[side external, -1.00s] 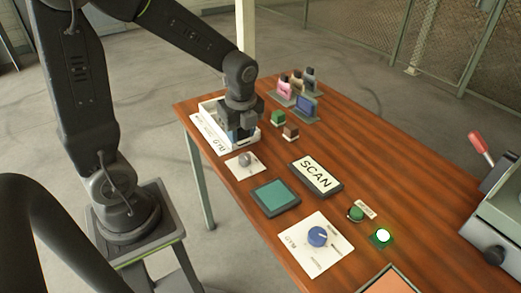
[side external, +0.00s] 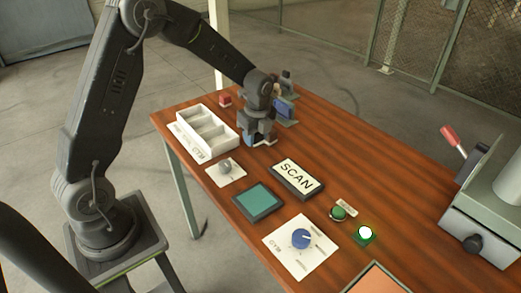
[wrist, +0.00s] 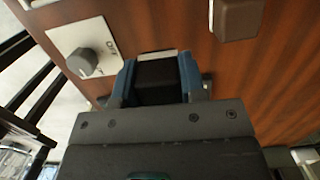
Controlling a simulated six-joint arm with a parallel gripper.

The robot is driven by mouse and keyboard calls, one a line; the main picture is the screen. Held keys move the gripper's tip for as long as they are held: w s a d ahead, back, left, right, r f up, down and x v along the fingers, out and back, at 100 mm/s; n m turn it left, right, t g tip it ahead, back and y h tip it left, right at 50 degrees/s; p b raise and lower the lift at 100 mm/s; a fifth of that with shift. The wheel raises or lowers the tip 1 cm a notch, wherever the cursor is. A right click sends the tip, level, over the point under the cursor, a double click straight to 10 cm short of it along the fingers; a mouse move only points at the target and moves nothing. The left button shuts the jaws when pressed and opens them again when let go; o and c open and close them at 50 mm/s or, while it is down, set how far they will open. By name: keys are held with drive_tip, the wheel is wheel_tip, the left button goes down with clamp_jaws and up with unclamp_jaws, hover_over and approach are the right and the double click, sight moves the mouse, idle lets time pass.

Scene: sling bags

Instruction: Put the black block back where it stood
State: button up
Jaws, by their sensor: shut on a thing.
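My gripper (side external: 259,138) is low over the table, just right of the white tray (side external: 233,150). In the wrist view its blue fingers (wrist: 157,66) are shut on the black block (wrist: 157,82), one on each side. In the side view the gripper mostly hides the block, and I cannot tell whether it touches the table. A red block (side external: 225,100) stands behind the tray.
The tray's visible compartments look empty. A grey knob panel (side external: 225,168), SCAN sign (side external: 297,177), teal pad (side external: 258,201), blue dial panel (side external: 301,245) and buttons (side external: 364,235) lie toward the front. Small upright items (side external: 286,108) stand behind my gripper. The table's right middle is clear.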

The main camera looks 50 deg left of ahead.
sight(261, 145)
drive_tip(key=shift+w+d+f, duration=0.45)
drive_tip(key=shift+w+d, duration=0.05)
drive_tip(key=shift+d, duration=0.1)
drive_tip(key=shift+f, duration=2)
drive_tip(key=shift+f, duration=0.2)
drive_tip(key=o, duration=1)
